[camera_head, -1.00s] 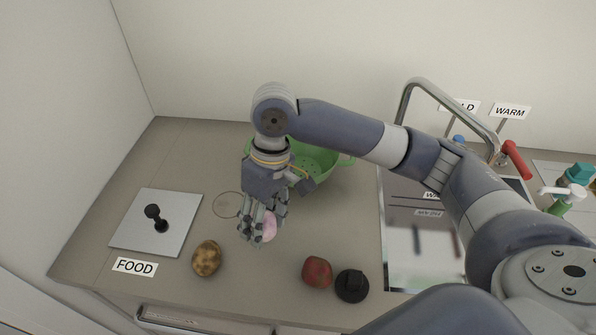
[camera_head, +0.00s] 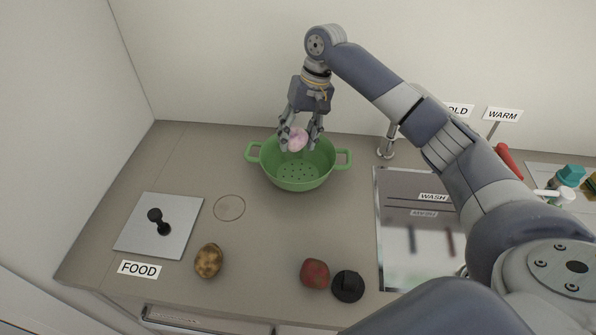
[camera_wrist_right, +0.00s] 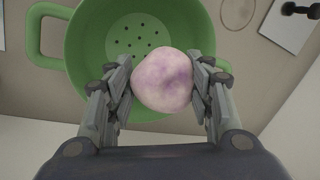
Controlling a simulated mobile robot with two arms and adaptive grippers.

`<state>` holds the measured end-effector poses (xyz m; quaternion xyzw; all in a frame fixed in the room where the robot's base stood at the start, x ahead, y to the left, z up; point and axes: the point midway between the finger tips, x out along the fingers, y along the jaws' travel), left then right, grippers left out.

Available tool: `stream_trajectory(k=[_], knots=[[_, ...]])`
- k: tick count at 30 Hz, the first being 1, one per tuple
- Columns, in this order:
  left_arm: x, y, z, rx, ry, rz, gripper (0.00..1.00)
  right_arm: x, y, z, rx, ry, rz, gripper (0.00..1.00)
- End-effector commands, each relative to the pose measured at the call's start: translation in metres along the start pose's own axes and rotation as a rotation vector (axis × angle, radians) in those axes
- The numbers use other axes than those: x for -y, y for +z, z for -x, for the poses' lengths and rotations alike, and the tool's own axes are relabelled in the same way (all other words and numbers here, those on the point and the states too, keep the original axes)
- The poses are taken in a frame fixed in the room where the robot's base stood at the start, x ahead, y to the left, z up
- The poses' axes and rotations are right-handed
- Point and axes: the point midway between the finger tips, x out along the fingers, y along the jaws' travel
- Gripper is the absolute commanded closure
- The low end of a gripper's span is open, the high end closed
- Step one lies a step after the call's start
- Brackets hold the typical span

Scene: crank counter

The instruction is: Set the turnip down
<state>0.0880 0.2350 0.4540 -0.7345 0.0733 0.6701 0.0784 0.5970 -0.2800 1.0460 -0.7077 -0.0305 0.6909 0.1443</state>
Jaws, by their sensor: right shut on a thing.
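The turnip (camera_head: 298,139) is round, pale pink and white. My right gripper (camera_head: 300,142) is shut on it, with fingers on both sides. In the head view the gripper points down over the back part of a green colander (camera_head: 296,182). In the right wrist view the turnip (camera_wrist_right: 162,80) sits between the fingers, with the colander (camera_wrist_right: 86,40) and its drain holes behind it. I cannot tell exactly how far above the colander floor the turnip is. My left gripper is not in view.
A potato (camera_head: 208,260), a red round item (camera_head: 314,274) and a black knob-like object (camera_head: 347,286) stand at the front. A grey plate (camera_head: 150,240) with a black handle is at the left, by a FOOD label (camera_head: 139,268). The sink (camera_head: 400,250) is right of the colander.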

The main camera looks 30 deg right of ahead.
Motion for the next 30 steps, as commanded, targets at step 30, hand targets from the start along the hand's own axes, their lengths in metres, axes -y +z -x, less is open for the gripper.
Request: stream_trajectory(k=[30], knots=[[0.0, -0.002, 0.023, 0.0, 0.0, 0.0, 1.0, -0.027, -0.002, -0.096, 0.001, 0.0, -0.007, 0.81]])
